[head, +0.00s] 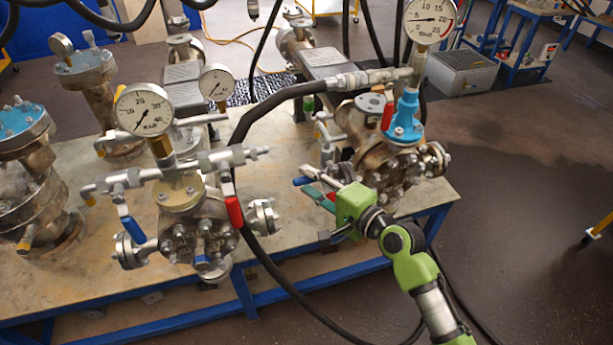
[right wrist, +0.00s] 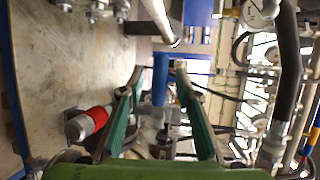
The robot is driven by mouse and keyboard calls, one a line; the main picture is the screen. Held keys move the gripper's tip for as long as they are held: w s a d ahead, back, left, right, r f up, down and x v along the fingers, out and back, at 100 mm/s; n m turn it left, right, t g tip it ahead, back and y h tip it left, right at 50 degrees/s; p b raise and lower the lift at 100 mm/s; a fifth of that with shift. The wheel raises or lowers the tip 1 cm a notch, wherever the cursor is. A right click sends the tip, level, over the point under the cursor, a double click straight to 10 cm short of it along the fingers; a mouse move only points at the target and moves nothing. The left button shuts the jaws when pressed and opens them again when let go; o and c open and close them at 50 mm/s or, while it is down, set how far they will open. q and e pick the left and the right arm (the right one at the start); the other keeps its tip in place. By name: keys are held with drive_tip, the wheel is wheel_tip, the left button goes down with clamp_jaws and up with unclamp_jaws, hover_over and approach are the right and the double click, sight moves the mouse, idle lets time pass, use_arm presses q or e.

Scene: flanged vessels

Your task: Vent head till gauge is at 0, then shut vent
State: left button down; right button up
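The right-hand vessel (head: 385,165) carries a blue fitting, a red handle (head: 388,115) and a round gauge (head: 430,20). The gauge's needle points left, near the 5; the exact reading is hard to tell. A blue lever handle (head: 303,181) sticks out to the vessel's left. My right gripper (head: 318,196) is at this handle. In the right wrist view its green fingers (right wrist: 159,82) stand apart, with the blue handle (right wrist: 160,80) between the tips and visible gaps on both sides. My left gripper is not in view.
A front-left vessel (head: 198,225) has its own gauge (head: 144,109), a blue handle (head: 133,230) and a red handle (head: 234,212). A thick black hose (head: 262,110) arches between the vessels. More flanged vessels stand on the bench (head: 70,270). The floor at right is mostly clear.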

drive_tip(key=shift+x, duration=0.85)
drive_tip(key=shift+c, duration=0.5)
drive_tip(key=shift+s, duration=0.1)
clamp_jaws()
